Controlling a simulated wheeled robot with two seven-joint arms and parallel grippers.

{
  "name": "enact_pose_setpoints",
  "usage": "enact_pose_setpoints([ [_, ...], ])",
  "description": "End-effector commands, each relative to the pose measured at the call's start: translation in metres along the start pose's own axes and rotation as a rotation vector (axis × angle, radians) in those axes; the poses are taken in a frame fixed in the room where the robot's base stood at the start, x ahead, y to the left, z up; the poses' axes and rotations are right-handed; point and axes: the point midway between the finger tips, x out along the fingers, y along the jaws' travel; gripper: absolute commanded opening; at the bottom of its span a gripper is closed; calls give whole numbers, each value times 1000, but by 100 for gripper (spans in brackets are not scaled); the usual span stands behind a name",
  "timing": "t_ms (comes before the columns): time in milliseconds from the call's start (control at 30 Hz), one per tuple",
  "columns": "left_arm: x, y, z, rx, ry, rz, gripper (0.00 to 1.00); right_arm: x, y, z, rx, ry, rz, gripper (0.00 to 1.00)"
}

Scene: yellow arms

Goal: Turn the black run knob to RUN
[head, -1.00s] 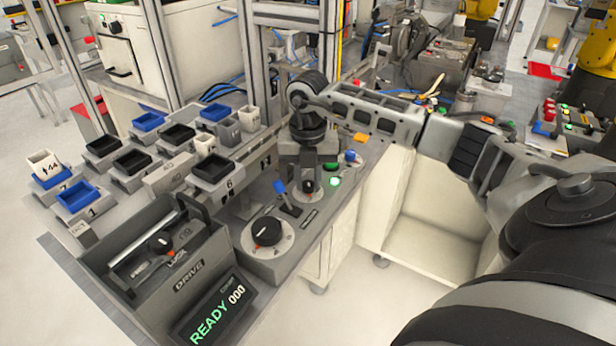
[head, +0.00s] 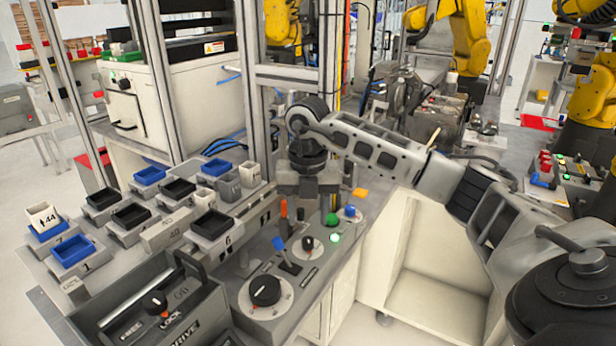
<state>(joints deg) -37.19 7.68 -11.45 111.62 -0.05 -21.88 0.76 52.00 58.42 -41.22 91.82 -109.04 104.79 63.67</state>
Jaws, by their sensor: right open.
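A small black knob (head: 307,243) stands on a pale round dial on the grey control panel. A larger black knob (head: 264,291) sits on a bigger pale dial nearer to me. Which of them is the run knob I cannot tell, as their dial lettering is too small to read. My right gripper (head: 312,207) points down above the small knob, open and empty, apart from it. My left gripper is out of view.
A blue-tipped lever (head: 280,244), an orange-red post (head: 284,208), a green button (head: 334,238) and a blue button (head: 350,211) crowd the panel. A drive box (head: 150,320) with a FREE/LOCK knob (head: 155,302) stands at front left. Several small bins stand behind it.

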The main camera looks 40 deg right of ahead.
Motion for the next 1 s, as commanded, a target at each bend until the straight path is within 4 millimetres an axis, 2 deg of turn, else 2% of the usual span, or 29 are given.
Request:
enact_pose_setpoints([
  [33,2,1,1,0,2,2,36,-14,1,1,0,-5,5,45],
  [233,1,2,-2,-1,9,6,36,-62,0,1,1,-5,4,45],
  [400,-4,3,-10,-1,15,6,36,-92,0,1,2,-3,0,45],
  [567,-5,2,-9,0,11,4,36,-103,0,1,2,-2,0,45],
  [700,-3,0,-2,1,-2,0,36,-103,0,0,2,0,-1,45],
  [1000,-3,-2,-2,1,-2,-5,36,-103,0,0,1,0,0,45],
])
